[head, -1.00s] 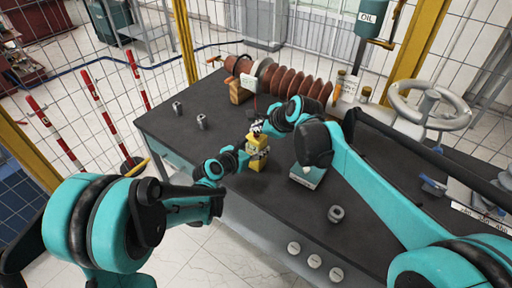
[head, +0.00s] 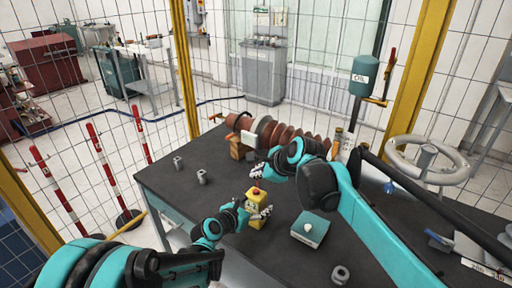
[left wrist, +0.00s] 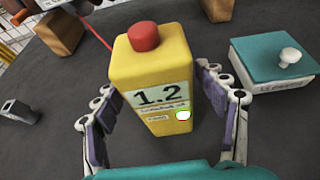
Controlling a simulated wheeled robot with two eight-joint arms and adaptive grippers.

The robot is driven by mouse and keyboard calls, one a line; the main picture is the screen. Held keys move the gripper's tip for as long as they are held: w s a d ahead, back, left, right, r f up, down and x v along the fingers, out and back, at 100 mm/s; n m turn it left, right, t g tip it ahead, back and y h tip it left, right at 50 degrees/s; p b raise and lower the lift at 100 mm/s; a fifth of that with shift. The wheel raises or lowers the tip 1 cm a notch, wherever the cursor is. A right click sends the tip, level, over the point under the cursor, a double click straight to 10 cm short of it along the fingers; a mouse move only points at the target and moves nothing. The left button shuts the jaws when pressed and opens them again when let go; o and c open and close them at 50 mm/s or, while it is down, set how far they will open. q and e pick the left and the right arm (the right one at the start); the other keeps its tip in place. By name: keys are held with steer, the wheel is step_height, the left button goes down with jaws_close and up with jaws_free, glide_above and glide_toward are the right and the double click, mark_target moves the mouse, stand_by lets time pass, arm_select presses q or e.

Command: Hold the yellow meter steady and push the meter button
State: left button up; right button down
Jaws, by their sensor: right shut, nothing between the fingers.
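My left gripper (left wrist: 156,92) has one finger on either side of the meter. Its tips are very close to the sides; contact is unclear. The left gripper also shows low at the meter in the head view (head: 256,215). My right gripper (head: 257,171) is shut and empty, above the red button (head: 254,191) and apart from it.
A teal box with a white knob (head: 309,228) stands to the right of the meter. A brown ribbed bushing (head: 285,135) lies behind. Small metal parts (head: 202,177) sit at the left and a nut (head: 340,274) at the front. A handwheel (head: 427,160) is at the right.

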steer(key=shift+s+d+f+n, duration=0.1)
steer(key=shift+s+d+n, duration=0.2)
steer(key=shift+s, duration=0.05)
arm_select(q)
steer(key=s+a+m+g+y, duration=0.1)
steer(key=s+a+m+y, duration=0.1)
steer(key=s+a+m, duration=0.4)
steer(key=s+a+r+m+g+y, duration=0.1)
steer(key=s+a+m+y, duration=0.2)
steer(key=s+m, duration=1)
steer(key=s+a+r+m+g+y, duration=0.1)
steer(key=s+a+m+g+y, duration=0.1)
steer(key=s+a+m, duration=0.7)
steer(key=shift+s+m, duration=0.15)
steer(key=shift+m, duration=0.45)
arm_select(e)
steer(key=s+d+f+n+h, duration=0.1)
steer(key=s+d+f+n, duration=0.3)
steer(key=s, duration=0.4)
steer(key=s+d+f+n+h, duration=0.2)
steer(key=s+d+f+n, duration=0.2)
steer(key=s+d+n, duration=0.3)
steer(key=s+d+f+n+h, duration=0.2)
steer(key=s+d+f+n, duration=0.3)
steer(key=s+n, duration=0.3)
steer(key=s+d, duration=0.1)
steer(key=s, duration=0.2)
